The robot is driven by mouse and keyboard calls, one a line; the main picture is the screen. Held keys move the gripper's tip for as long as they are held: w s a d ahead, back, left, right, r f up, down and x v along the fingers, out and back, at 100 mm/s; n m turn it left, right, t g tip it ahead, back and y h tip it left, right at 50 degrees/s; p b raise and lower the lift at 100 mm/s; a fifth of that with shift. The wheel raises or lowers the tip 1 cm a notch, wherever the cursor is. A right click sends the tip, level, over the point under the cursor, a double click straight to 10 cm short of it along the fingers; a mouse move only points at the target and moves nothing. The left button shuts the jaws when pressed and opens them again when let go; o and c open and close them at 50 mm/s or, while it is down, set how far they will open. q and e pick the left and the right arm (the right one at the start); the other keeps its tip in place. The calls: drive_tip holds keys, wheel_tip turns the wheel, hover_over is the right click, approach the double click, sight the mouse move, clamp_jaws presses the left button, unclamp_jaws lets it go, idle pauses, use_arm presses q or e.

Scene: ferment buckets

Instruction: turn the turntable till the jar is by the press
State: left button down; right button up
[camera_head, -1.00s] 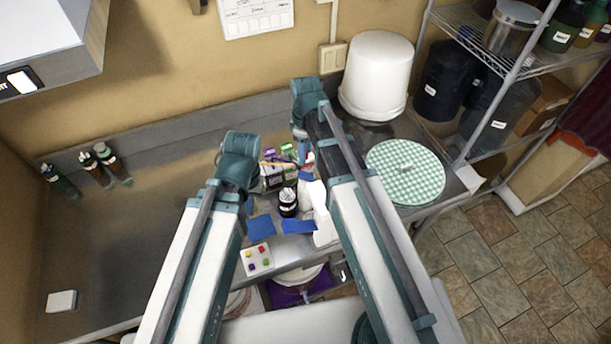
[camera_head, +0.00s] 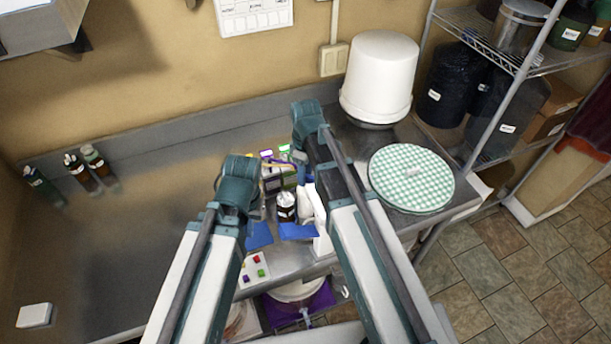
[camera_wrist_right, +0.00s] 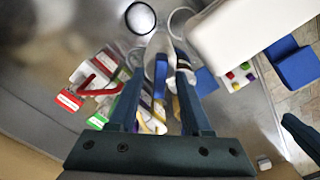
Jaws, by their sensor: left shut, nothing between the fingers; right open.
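My right gripper (camera_wrist_right: 158,92) is open in the right wrist view, its two teal fingers apart above a cluster of small items. My left gripper (camera_head: 238,182) points down over the counter and is shut and empty; its fingertips are mostly hidden. A dark jar with a pale lid (camera_head: 286,208) stands between the two arms in the head view. A round green-and-white checkered disc (camera_head: 411,186) with a small white knob lies at the counter's right end, apart from both grippers. I cannot tell for certain which thing is the turntable or the press.
A white bucket (camera_head: 379,78) stands at the back right. Small bright-labelled packs (camera_head: 277,172) crowd behind the jar. Blue pieces (camera_head: 297,231) and a button panel (camera_head: 253,270) are in front. Several bottles (camera_head: 92,158) stand at left. The left counter (camera_head: 140,220) is mostly clear.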

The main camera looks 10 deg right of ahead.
clamp_jaws()
idle(1.4)
